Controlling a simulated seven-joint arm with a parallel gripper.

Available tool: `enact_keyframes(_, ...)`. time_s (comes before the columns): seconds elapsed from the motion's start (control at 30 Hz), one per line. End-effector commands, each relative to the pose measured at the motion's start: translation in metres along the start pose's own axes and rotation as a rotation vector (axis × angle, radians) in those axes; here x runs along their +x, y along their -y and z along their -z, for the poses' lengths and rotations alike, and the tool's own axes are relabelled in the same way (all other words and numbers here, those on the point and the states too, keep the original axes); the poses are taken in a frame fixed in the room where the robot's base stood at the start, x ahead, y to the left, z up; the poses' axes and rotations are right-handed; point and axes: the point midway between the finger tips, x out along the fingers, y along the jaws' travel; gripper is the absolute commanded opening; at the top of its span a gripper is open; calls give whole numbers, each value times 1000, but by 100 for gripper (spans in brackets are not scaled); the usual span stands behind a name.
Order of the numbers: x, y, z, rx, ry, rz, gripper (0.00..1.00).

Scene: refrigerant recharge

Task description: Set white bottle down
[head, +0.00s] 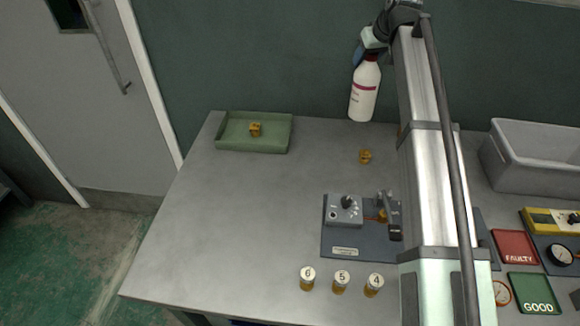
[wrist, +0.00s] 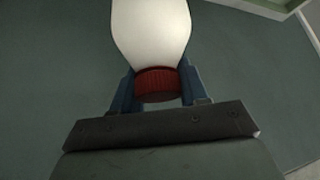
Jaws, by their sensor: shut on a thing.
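The white bottle (head: 363,94) has a reddish band and hangs upright at the back of the table in the head view. My gripper (head: 368,56) is shut on its top end. In the wrist view the bottle's white body (wrist: 151,28) and red ribbed cap (wrist: 157,85) show, with a blue finger on each side of the cap. The bottle's base shows near the table's back edge; I cannot tell whether it touches the table.
A green tray (head: 222,143) with a brass fitting (head: 255,129) stands at the back left. Another brass fitting (head: 365,156) lies in front of the bottle. A grey device (head: 344,212), several numbered vials (head: 341,282) and a grey bin (head: 540,175) are also on the table. The left table area is clear.

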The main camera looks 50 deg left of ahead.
Motion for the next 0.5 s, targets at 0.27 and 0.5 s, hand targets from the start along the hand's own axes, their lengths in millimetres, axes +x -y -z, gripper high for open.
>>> enact_keyframes(0.27,-1,73,22,-68,-6,44,0)
enact_keyframes(0.5,-10,151,25,-138,-6,89,0)
